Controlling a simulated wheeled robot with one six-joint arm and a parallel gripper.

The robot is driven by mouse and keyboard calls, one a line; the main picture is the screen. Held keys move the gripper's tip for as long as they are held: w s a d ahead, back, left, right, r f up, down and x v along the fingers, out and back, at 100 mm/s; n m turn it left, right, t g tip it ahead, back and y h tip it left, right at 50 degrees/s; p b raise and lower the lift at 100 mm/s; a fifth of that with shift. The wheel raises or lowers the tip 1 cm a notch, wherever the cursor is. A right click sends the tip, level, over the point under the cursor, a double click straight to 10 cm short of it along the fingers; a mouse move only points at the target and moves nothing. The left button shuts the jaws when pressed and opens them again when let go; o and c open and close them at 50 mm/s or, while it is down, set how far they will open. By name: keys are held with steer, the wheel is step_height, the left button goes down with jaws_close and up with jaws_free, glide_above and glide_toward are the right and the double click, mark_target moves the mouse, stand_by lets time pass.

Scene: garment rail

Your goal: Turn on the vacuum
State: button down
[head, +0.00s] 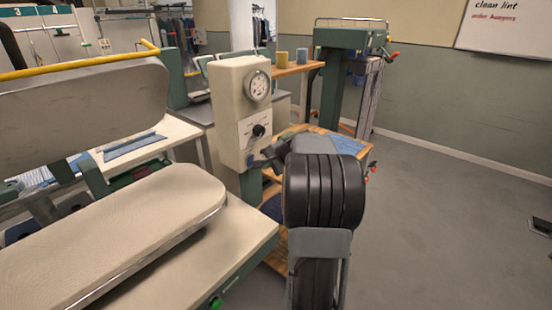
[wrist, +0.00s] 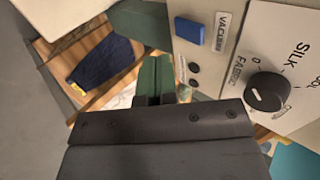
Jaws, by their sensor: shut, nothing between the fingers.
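The cream control box (head: 231,120) stands on a green column, with a round gauge on top and a dark knob below. The blue vacuum switch (wrist: 189,30) sits beside a "VACUUM" label in the wrist view; in the head view it is a small blue patch (head: 250,158) low on the box. My gripper (head: 264,161) is beside the lower right of the box. In the wrist view its fingers (wrist: 157,76) are together and empty, below and left of the switch in the picture. I cannot tell whether they touch the box.
The fabric knob (wrist: 268,92) is on the same panel, right of the switch. The padded pressing board (head: 120,240) is at the left. A wooden shelf (head: 300,68) with cups is behind.

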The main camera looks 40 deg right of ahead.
mark_target(251, 161)
steer(key=shift+w+a+f+p, duration=0.15)
steer(key=shift+w+p, duration=0.1)
steer(key=shift+w, duration=0.55)
steer(key=shift+w+a+r+p, duration=0.1)
steer(key=shift+w+p, duration=0.15)
steer(key=shift+w, duration=0.55)
steer(key=shift+w+a+f+p, duration=0.15)
steer(key=shift+w+p, duration=0.1)
steer(key=shift+w, duration=0.55)
steer(key=shift+r, duration=0.1)
